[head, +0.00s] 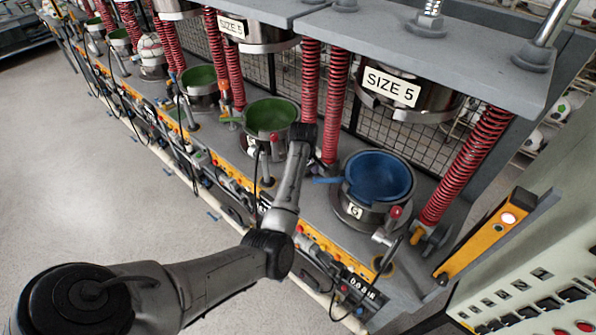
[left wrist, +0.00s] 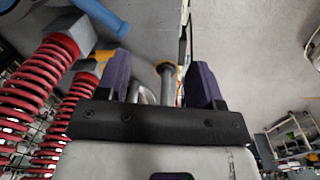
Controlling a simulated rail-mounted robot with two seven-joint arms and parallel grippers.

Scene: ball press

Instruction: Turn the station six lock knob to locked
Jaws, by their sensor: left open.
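The station with the blue mould bowl (head: 378,178) has a tag that looks like a 6 (head: 355,210). A red-topped knob (head: 396,212) stands upright on a metal fitting at its front right; I cannot tell whether it is the lock knob or how it is set. My left gripper (head: 303,132) is between this station and the green bowl (head: 270,116) to its left; its fingers are hidden in the head view. In the left wrist view its two purple fingers (left wrist: 160,78) are apart. A grey post with a round cap (left wrist: 166,68) shows between them, contact unclear.
Red springs (head: 338,105) rise behind the stations, and others stand left of the fingers in the left wrist view (left wrist: 45,85). A press head marked SIZE 5 (head: 393,85) hangs above the blue bowl. A control panel (head: 535,290) is at lower right. Open floor (head: 110,170) lies at left.

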